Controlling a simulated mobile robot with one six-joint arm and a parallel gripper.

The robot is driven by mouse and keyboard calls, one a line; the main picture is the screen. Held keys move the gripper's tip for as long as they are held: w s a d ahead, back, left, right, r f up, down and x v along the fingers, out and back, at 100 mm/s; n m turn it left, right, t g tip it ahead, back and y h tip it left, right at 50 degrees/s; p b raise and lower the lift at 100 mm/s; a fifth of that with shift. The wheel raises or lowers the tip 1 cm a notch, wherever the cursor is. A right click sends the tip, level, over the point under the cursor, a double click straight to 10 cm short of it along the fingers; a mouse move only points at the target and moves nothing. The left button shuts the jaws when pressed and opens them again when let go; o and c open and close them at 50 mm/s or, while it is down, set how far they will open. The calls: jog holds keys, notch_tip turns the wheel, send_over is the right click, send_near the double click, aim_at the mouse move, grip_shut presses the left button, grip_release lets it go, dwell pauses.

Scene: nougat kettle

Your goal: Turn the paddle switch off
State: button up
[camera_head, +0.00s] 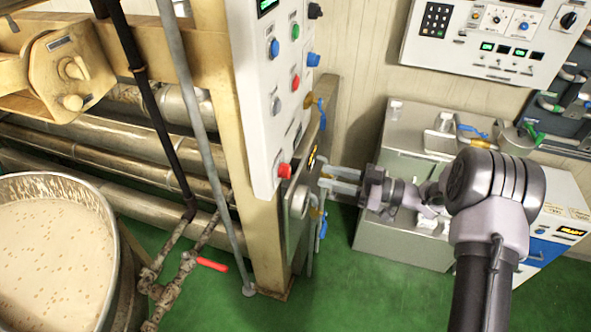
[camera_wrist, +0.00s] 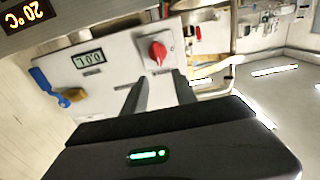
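In the wrist view a red knob (camera_wrist: 157,52) on a square light plate sits on a pale panel (camera_wrist: 105,76), just beyond my two fingertips. It appears between them, with its pointer part tilted. It is unlabelled here, so I cannot tell whether it is the paddle switch. My gripper (camera_wrist: 160,82) is open, with a clear gap between its fingers and nothing held. In the head view my gripper (camera_head: 325,179) reaches left toward the side of the beige column (camera_head: 264,240). A red knob (camera_head: 285,171) shows low on the white control panel (camera_head: 258,105); I cannot tell if it is the same one.
A blue lever (camera_wrist: 49,93) and small display (camera_wrist: 88,58) are beside the wrist view's red knob. In the head view, a kettle of pale mix (camera_head: 55,245) stands left and grey cabinets (camera_head: 395,225) stand behind my arm. Green floor (camera_head: 345,300) is clear at the front.

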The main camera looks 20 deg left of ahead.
aim_at(285, 171)
jog(key=a+b, duration=0.1)
jog(key=a, duration=0.8)
jog(key=shift+w+a+b, duration=0.2)
jog(key=shift+a+b, duration=0.15)
jog(key=shift+a, duration=0.05)
grip_shut()
